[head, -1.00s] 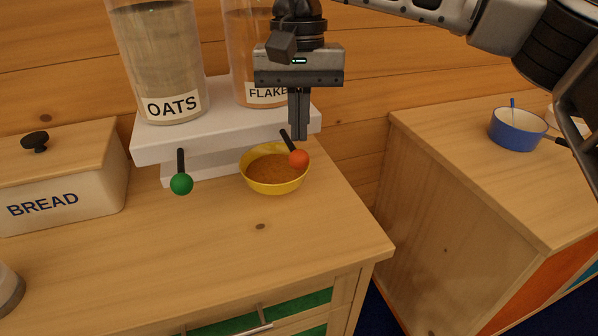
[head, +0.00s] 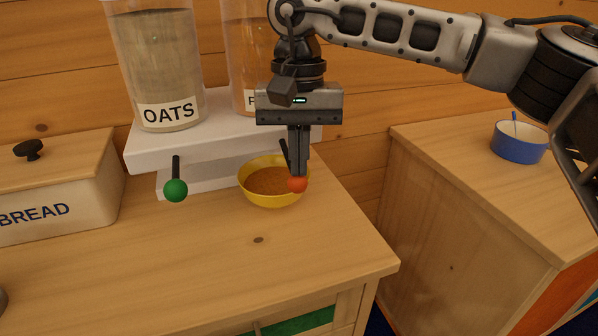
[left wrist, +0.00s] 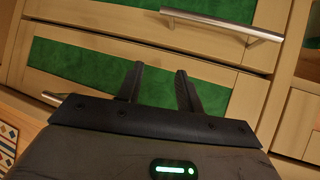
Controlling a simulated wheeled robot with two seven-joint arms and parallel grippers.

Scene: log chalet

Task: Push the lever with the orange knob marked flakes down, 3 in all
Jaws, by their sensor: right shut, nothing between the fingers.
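The orange knob (head: 297,185) sits at the end of a dark lever on the white dispenser stand (head: 228,125). The lever slopes down in front of the flakes container (head: 245,55), whose label is mostly hidden by my right gripper. My right gripper (head: 299,172) is shut and points straight down, its fingertips at the top of the orange knob, seemingly touching it. A yellow bowl (head: 262,188) holding brown flakes stands below and behind the knob. My left gripper (left wrist: 160,80) shows only in the left wrist view, open and empty in front of drawers.
The green knob (head: 176,190) hangs on the lever under the oats container (head: 158,70). A bread box (head: 50,200) stands at the left. A blue pot (head: 518,143) is on the right counter (head: 440,150). The counter front is clear.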

